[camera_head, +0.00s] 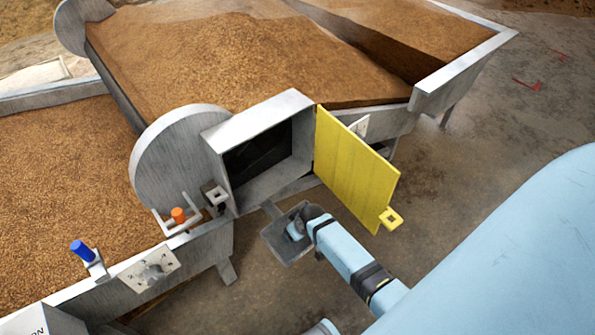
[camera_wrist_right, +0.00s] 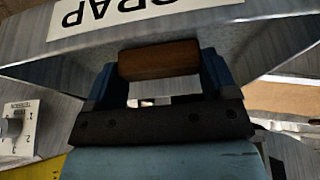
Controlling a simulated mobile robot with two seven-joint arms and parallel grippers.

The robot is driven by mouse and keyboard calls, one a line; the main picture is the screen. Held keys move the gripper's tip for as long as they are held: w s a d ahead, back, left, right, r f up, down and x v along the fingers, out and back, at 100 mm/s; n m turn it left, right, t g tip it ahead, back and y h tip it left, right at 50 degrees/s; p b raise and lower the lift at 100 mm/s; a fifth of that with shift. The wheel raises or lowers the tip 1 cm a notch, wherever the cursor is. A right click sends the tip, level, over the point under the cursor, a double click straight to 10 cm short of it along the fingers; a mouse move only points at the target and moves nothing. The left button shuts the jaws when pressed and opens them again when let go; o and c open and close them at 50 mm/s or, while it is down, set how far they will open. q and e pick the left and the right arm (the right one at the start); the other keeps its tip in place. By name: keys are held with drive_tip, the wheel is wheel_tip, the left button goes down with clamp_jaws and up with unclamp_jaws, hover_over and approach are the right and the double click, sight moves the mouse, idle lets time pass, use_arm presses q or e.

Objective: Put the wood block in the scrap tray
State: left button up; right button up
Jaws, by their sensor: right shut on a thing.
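The wood block (camera_wrist_right: 158,60) is a small brown piece in the right wrist view. My right gripper (camera_wrist_right: 154,78) is shut on it, with one dark blue finger at each end. The grey scrap tray (camera_head: 273,246) sits below the open box in the head view, and my right arm reaches down to it. The right wrist view shows a grey metal wall with a partly cut-off "SCRAP" label (camera_wrist_right: 130,12) close beyond the block. The block is hidden in the head view, and I cannot tell whether it touches the tray. My left gripper is not in view.
A grey box (camera_head: 262,140) with a dark inside stands open above the tray. Its yellow door (camera_head: 352,170) hangs beside my right arm. Large grain bins (camera_head: 470,62) lie behind. An orange knob (camera_head: 178,215) and a blue handle (camera_head: 80,250) stand at left.

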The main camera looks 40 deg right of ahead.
drive_tip(key=shift+f, duration=0.1)
drive_tip(key=o, duration=0.8)
drive_tip(key=p+v, duration=0.3)
drive_tip(key=v, duration=0.9)
drive_tip(key=s+a+r+t+y, duration=0.1)
drive_tip(key=s+a+r+t, duration=0.1)
drive_tip(key=s+a+r, duration=0.1)
drive_tip(key=s+a+r+n+t+y, duration=0.1)
drive_tip(key=s+a+r+t, duration=0.1)
drive_tip(key=s+a, duration=0.3)
drive_tip(key=s+a+r+t+y, duration=0.1)
drive_tip(key=s+a+r+t, duration=0.1)
drive_tip(key=s+a+r, duration=0.2)
drive_tip(key=shift+s+a+r+n, duration=0.15)
drive_tip(key=shift+a+r+n, duration=0.05)
drive_tip(key=shift+a, duration=0.3)
drive_tip(key=shift+s+a+r+n, duration=0.15)
drive_tip(key=shift+a+r+n, duration=0.05)
drive_tip(key=shift+a, duration=0.25)
